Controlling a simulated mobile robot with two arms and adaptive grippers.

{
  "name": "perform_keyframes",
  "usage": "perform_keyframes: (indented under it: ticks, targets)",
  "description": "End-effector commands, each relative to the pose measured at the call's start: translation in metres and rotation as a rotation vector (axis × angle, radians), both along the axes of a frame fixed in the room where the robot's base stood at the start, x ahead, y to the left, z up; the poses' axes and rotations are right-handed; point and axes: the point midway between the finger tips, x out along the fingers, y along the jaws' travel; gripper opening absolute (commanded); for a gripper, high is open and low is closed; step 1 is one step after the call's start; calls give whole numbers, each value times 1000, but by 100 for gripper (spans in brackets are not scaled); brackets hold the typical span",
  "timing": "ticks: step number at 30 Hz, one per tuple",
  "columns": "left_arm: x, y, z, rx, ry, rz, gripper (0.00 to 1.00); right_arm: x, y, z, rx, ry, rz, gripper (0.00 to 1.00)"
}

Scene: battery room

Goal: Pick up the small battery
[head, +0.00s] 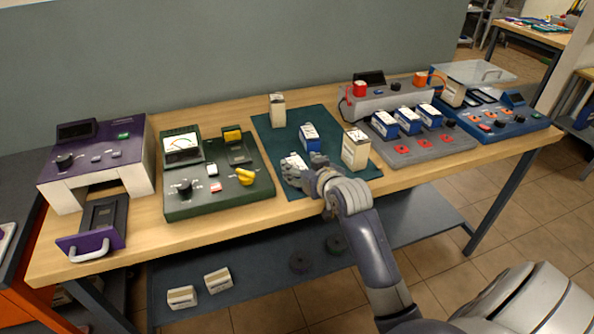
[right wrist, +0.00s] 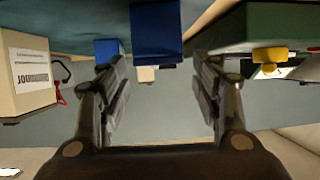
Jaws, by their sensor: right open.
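On the dark green mat (head: 290,125) stand several batteries. A small blue-and-white battery (head: 295,161) is at the mat's front left, right by my right gripper (head: 305,176). It seems to show as the blue block (right wrist: 156,32) ahead of the fingers in the right wrist view, where the scene looks upside down. A second blue-and-white battery (head: 309,137) stands behind it. Taller cream batteries stand at the back (head: 277,111) and the right (head: 355,149). My right gripper (right wrist: 162,85) is open, with nothing between its fingers. My left gripper is not in view.
A green tester (head: 218,178) stands left of the mat, a purple device (head: 98,155) farther left. A grey charger (head: 425,148) with several blue-and-white batteries and a blue device (head: 493,117) are at right. Cream blocks (head: 217,280) lie on the lower shelf.

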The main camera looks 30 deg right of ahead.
Motion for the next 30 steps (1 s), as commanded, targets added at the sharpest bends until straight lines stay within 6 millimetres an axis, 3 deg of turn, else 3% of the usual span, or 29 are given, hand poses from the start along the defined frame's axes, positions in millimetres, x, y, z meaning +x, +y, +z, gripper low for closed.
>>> perform_keyframes:
  ticks: [6, 14, 15, 23, 30]
  targets:
    - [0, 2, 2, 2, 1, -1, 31, 20, -3, -8, 0, 0, 0, 59]
    - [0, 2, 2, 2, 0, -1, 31, 22, -4, -10, 0, 0, 0, 59]
    - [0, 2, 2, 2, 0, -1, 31, 22, -4, -10, 0, 0, 0, 57]
    - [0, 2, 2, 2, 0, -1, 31, 22, -4, -10, 0, 0, 0, 0]
    - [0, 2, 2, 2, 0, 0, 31, 23, -4, -7, -1, -6, 0, 0]
